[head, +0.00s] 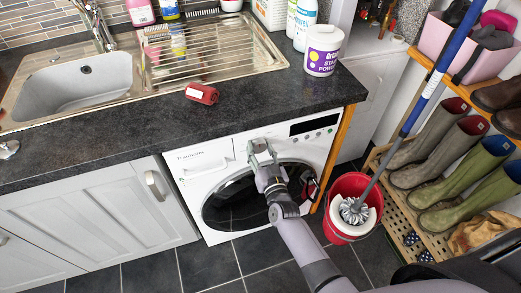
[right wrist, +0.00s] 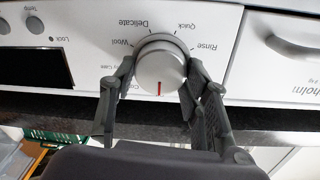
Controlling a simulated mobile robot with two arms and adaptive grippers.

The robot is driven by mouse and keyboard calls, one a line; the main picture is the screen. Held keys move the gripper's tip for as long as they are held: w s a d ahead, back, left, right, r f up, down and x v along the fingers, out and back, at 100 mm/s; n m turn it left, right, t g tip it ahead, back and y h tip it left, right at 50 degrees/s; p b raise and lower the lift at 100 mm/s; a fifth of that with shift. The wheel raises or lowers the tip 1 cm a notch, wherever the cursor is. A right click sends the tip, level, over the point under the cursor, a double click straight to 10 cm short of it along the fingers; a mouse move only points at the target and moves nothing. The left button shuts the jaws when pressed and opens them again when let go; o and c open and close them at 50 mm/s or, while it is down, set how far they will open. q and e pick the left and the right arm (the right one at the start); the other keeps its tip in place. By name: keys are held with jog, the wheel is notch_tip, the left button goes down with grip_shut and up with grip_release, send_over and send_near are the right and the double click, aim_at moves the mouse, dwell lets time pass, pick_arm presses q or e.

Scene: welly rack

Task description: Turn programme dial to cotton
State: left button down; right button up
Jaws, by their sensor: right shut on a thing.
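The white washing machine (head: 225,158) stands under the dark worktop. Its silver programme dial (right wrist: 160,65) shows upside down in the right wrist view, with a red mark near its bottom edge in the picture. Labels reading Wool, Delicate, Quick and Rinse ring it. A label starting "Co" is partly hidden by the left finger, so I cannot tell exactly which label the mark faces. My right gripper (head: 262,154) is at the machine's front panel; in the right wrist view its fingers (right wrist: 160,97) are shut on the dial from both sides. My left gripper is not in view.
A red bucket with a mop (head: 340,230) stands right of the machine, beside a wooden rack (head: 437,235) of wellies. The worktop (head: 110,130) overhangs the panel and carries a stain powder tub (head: 322,52) and a red item (head: 201,93).

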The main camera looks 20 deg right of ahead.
jog(key=shift+m, duration=0.4)
jog(key=m, duration=0.3)
jog(key=shift+d+m, duration=0.1)
jog(key=shift+m, duration=1.8)
jog(key=o, duration=1.2)
jog(key=shift+c, duration=0.2)
jog(key=s, duration=1.2)
jog(key=shift+r, duration=0.2)
jog(key=shift+f, duration=0.1)
